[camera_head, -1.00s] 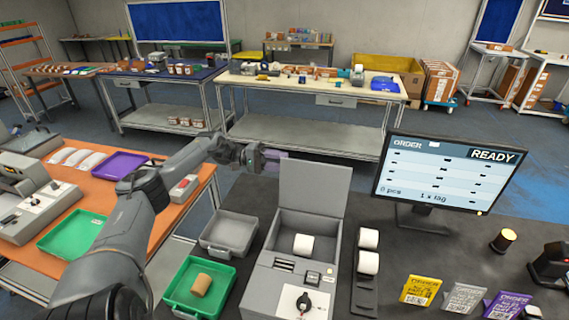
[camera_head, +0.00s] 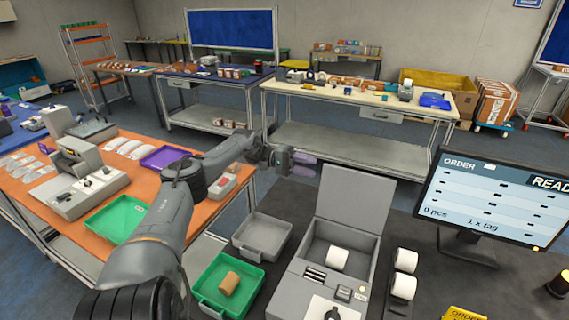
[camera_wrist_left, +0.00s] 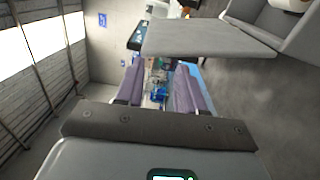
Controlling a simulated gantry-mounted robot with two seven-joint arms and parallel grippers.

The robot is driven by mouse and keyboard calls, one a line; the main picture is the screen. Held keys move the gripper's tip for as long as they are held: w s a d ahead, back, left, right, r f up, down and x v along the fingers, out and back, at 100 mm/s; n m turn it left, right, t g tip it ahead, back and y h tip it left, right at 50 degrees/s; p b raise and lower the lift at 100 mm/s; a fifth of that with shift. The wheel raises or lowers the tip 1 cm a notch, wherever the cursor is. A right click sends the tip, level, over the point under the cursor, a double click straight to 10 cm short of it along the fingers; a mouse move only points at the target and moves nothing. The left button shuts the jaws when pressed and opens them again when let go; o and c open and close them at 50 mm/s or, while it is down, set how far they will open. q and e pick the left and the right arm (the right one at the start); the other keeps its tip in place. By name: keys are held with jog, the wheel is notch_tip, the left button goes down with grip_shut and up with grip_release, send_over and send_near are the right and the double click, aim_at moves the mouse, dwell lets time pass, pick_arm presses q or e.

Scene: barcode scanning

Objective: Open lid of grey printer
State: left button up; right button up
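The grey printer (camera_head: 312,290) stands on the dark table, right of my left arm. Its lid (camera_head: 354,213) is raised and stands upright at the back. A white roll (camera_head: 338,257) shows inside the open printer. My left gripper (camera_head: 304,164) is left of the lid's upper part, apart from it in the picture. In the left wrist view the lid (camera_wrist_left: 205,38) shows beyond the fingers as a flat grey panel. The left gripper's two purple fingers (camera_wrist_left: 158,88) are spread with a gap and nothing between them. My right gripper is not in view.
A grey tray (camera_head: 287,228) and a green tray (camera_head: 206,294) with a brown roll (camera_head: 229,283) lie left of the printer. White rolls (camera_head: 403,286) stand right of it. A monitor (camera_head: 500,197) stands further right. An orange table (camera_head: 140,190) is at the left.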

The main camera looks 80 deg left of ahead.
pick_arm(q)
jog(key=b+v, duration=0.5)
jog(key=v, duration=0.3)
dwell(0.5)
dwell(0.6)
